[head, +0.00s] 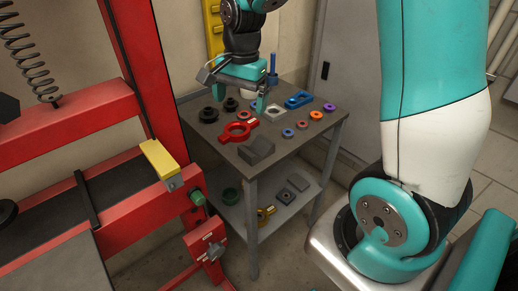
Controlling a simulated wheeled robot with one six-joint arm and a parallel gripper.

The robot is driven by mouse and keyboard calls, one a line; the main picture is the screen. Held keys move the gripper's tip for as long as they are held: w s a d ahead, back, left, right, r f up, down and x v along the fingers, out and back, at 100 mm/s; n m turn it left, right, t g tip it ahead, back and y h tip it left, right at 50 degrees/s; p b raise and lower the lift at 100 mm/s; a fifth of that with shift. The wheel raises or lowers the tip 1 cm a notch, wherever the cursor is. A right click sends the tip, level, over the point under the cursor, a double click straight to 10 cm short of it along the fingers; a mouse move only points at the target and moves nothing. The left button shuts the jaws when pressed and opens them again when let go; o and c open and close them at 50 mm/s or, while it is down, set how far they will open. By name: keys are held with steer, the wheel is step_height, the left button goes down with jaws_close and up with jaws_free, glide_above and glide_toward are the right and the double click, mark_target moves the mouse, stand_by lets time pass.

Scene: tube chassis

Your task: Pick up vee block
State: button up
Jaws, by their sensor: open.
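A dark grey block (257,150), which looks like the vee block, sits on the grey table top near its front corner. Its top seems to have a notch, but the detail is small. My gripper (248,88) hangs over the back part of the table, above and behind the block. It is open, and I see nothing held in it.
A red ring-shaped part (237,130) lies just behind the block. Black knobs (208,114), several coloured rings and a blue part (298,100) are around it on the table. The lower shelf (262,222) holds more parts. A red frame (160,80) stands close at the left.

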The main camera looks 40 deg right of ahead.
steer(key=w+d+f+m, duration=0.3)
steer(key=d+f+m, duration=0.1)
steer(key=d+m, duration=0.15)
steer(key=p, duration=0.1)
glide_above(256, 151)
steer(key=shift+n+h, duration=0.35)
steer(key=shift+h, duration=0.05)
steer(key=f, duration=0.9)
steer(key=shift+a+f, duration=0.2)
steer(key=shift+f, duration=0.1)
step_height(256, 151, down, 6)
steer(key=shift+s+d+f+p, duration=0.1)
steer(key=shift+d+f+p, duration=0.1)
steer(key=shift+p, duration=0.55)
steer(key=shift+c, duration=0.2)
steer(key=shift+r, duration=0.1)
steer(key=c, duration=1.7)
